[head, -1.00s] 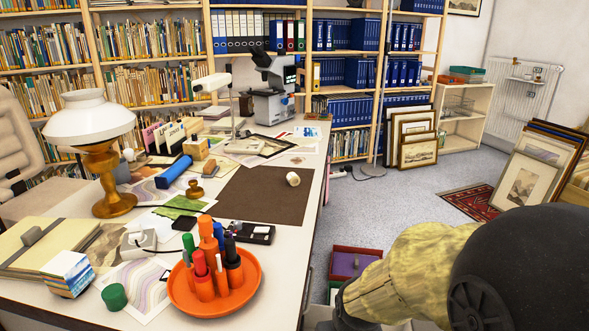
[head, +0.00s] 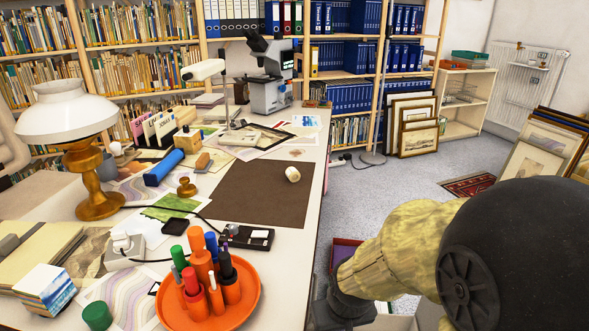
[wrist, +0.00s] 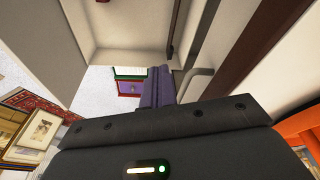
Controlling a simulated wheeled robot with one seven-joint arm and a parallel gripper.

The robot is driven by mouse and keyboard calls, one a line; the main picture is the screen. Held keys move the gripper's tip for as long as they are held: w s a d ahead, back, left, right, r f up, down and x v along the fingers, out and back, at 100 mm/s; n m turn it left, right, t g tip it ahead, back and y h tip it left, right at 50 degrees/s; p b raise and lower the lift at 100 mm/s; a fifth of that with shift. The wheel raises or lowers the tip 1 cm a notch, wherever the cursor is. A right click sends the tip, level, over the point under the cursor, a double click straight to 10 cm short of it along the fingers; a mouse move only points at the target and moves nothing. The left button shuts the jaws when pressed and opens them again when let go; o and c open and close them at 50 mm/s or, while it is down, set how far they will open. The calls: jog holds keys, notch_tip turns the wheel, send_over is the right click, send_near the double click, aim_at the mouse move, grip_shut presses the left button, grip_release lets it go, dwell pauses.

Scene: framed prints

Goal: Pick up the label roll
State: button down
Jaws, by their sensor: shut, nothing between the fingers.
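A small white roll (head: 292,174), which looks like the label roll, lies on its side on the brown desk mat (head: 255,200), near the mat's right edge. My gripper (wrist: 156,84) shows in the wrist view with its fingers together and nothing between them. In the head view my arm reaches down at the lower right, beyond the desk's right edge, well apart from the roll. The roll is not in the wrist view.
An orange tray (head: 245,300) with several pens stands at the desk's near edge. A microscope (head: 270,80) stands behind. The mat around the roll is clear.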

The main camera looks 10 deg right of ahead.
jog(key=w+d+r+n+t, duration=0.1)
jog(key=w+d+n+t, duration=0.1)
jog(key=w+n, duration=0.45)
jog(key=w+d+r+n+t+h, duration=0.1)
jog(key=w+d+r+n+t, duration=0.2)
jog(key=w, duration=0.7)
jog(key=w+d+n+t, duration=0.2)
jog(key=w+n, duration=0.4)
jog(key=w, duration=0.3)
jog(key=w+a+r+n+t+y, duration=0.1)
jog(key=w+n+t, duration=0.1)
jog(key=w+n, duration=0.3)
jog(key=w+a+r+n+t+y+p, duration=0.1)
jog(key=w+n, duration=0.3)
jog(key=n, duration=0.4)
jog(key=w+a+r+n+t+y, duration=0.1)
jog(key=w+r+n+t, duration=0.1)
jog(key=w+n, duration=0.3)
jog(key=shift+w+a+r+n+t+y, duration=0.15)
jog(key=shift+r+n+t, duration=0.1)
jog(key=shift+n, duration=0.4)
jog(key=shift+w+a+r+n+t+y, duration=0.15)
jog(key=shift+n+t, duration=0.1)
jog(key=shift+n, duration=0.35)
jog(key=shift+w+a+r+n, duration=0.1)
jog(key=shift+w+a+n, duration=0.15)
jog(key=shift+n, duration=0.65)
jog(key=shift+a, duration=0.1)
